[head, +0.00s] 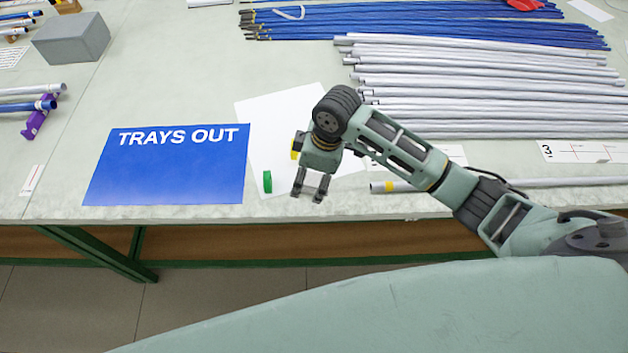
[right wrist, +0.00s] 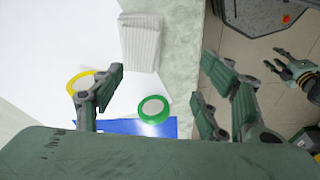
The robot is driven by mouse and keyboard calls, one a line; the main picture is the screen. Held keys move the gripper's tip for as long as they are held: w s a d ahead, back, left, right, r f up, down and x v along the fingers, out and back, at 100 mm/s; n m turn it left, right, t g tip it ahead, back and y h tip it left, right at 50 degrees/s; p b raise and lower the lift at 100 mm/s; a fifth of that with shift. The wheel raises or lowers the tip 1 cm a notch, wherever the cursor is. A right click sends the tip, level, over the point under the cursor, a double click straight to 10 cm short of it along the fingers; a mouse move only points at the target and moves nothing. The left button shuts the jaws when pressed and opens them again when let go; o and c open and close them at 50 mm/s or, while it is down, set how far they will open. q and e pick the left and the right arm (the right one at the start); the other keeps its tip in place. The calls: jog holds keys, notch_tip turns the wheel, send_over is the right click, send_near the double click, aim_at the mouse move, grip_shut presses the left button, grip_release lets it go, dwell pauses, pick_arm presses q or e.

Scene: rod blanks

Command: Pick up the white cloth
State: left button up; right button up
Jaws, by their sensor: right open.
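The white cloth (right wrist: 141,42) shows in the right wrist view as a folded, ribbed white pad lying near the table edge, partly over white paper. I cannot make it out in the head view, where my right arm crosses that area. My right gripper (head: 307,197) is open and empty above the table's front part. In the right wrist view its fingers (right wrist: 158,90) are spread wide, and the cloth lies beyond them, apart from both. A gripper that looks like my left one (right wrist: 300,72) shows over the floor at the right of that view; its jaw opening is unclear.
A green tape roll (head: 267,181) and a yellow one (head: 295,154) are close to my right gripper, by the white paper (head: 262,125). A blue "TRAYS OUT" sheet (head: 165,170) lies left. Grey rods (head: 480,82) and blue rods (head: 430,22) lie behind. A single rod (head: 560,182) lies near the front edge.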

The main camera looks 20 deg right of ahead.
aim_at(315, 179)
jog(key=w+d+r, duration=0.1)
jog(key=w+d, duration=0.1)
jog(key=shift+w+d+r+h, duration=0.2)
jog(key=shift+w+r+h, duration=0.1)
jog(key=shift+r, duration=0.1)
jog(key=shift+w+d, duration=0.15)
jog(key=f, duration=0.2)
jog(key=f+p, duration=0.1)
jog(key=f, duration=0.1)
jog(key=f+p, duration=0.1)
jog(key=f, duration=0.1)
jog(key=shift+s+a+f, duration=0.1)
jog(key=shift+s+a, duration=0.25)
jog(key=shift+a, duration=0.05)
jog(key=shift+w+f, duration=0.1)
jog(key=shift+f, duration=0.5)
jog(key=shift+c, duration=0.6)
jog(key=c, duration=1.1)
